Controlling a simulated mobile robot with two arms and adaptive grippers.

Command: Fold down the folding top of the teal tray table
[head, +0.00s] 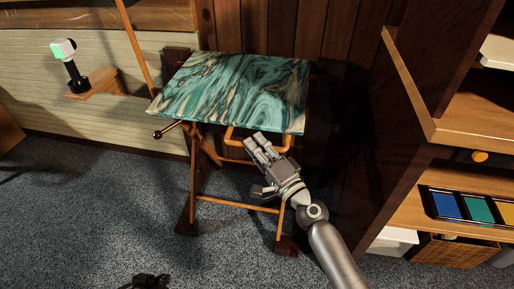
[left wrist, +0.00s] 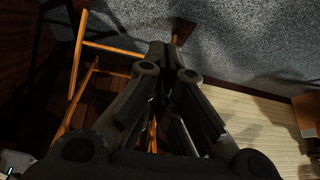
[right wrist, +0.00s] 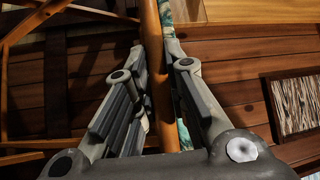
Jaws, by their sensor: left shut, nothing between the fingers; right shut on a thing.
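The teal tray table (head: 240,88) stands against the wood-paneled wall in the head view. Its marbled teal and cream top is spread out above crossed orange-brown wooden legs. An orange wooden bar (head: 231,135) shows just under the top's front edge. My right gripper (head: 257,143) is at that front edge, shut on the bar. In the right wrist view the bar (right wrist: 158,60) runs between the fingers, with a thin teal edge behind it. My left gripper (left wrist: 168,50) is shut and empty in the left wrist view, with wooden legs beyond it.
A wooden shelf unit (head: 435,125) stands close on the right, with color swatches (head: 478,208) on a lower shelf. A small device with a green screen (head: 66,52) is at the far left. Grey carpet (head: 110,190) is open in front and to the left.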

